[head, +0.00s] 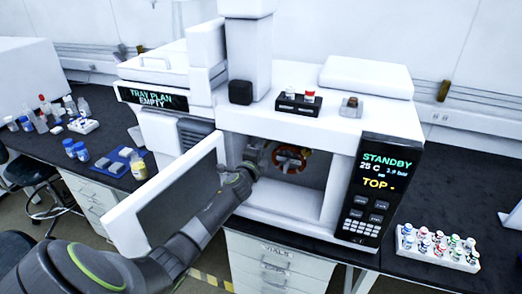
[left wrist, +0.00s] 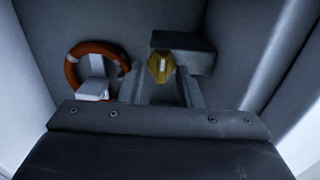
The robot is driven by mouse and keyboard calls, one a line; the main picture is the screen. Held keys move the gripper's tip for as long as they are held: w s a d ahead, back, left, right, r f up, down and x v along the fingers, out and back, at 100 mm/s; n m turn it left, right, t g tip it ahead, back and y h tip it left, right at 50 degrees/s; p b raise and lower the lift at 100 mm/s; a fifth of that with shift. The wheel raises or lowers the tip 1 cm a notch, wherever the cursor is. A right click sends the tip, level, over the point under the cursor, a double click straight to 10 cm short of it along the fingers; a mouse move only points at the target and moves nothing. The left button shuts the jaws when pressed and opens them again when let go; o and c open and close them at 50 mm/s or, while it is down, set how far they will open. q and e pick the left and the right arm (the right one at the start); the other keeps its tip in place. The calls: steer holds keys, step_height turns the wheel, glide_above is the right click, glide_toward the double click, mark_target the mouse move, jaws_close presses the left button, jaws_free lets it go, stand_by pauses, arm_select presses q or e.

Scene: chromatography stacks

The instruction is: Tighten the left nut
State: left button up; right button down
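A yellow nut (left wrist: 160,66) sits on a dark block (left wrist: 192,60) at the back of the grey chamber in the left wrist view. My left gripper (left wrist: 160,80) points straight at it. Its two fingers stand apart, one on each side of the nut in the picture, and I see no clear contact. In the head view my left gripper (head: 260,152) reaches into the left part of the open instrument chamber (head: 310,205), and the nut does not show there. An orange ring coil (left wrist: 73,72) on a white holder is left of the nut; it also shows in the head view (head: 291,158).
The chamber door (head: 165,205) stands open to the left, close beside my left arm. A panel (head: 385,185) reads STANDBY, 25 C and TOP. A vial rack (head: 437,247) is on the bench at right. Bottles (head: 75,150) and trays stand on the left bench.

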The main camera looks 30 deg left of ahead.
arm_select(q)
steer(key=b+v, duration=0.1)
steer(key=v, duration=1.6)
steer(key=shift+s, duration=0.25)
steer(key=s+a+f+n+g+b, duration=0.1)
steer(key=s+f+n+g, duration=0.25)
steer(key=f, duration=0.85)
steer(key=s+f+n+g+h+b, duration=0.15)
steer(key=s+f, duration=0.35)
steer(key=f, duration=0.7)
steer(key=s+a+f+n+g+y, duration=0.1)
steer(key=s+f+n+g, duration=0.25)
steer(key=f, duration=0.85)
steer(key=s+d+f+n+g+h, duration=0.1)
steer(key=s+d+f+n+g, duration=0.1)
steer(key=s+f, duration=0.5)
steer(key=s+d+f+n+g+h+b, duration=0.1)
steer(key=s+d+f+n+g, duration=0.2)
steer(key=s, duration=1.1)
steer(key=s+d+f+n+g+h+b, duration=0.1)
steer(key=s+d+f, duration=0.4)
steer(key=s+f, duration=0.6)
steer(key=shift+s+d+f+n+g, duration=0.2)
steer(key=shift+f+n+g, duration=0.35)
steer(key=shift+n+g, duration=0.25)
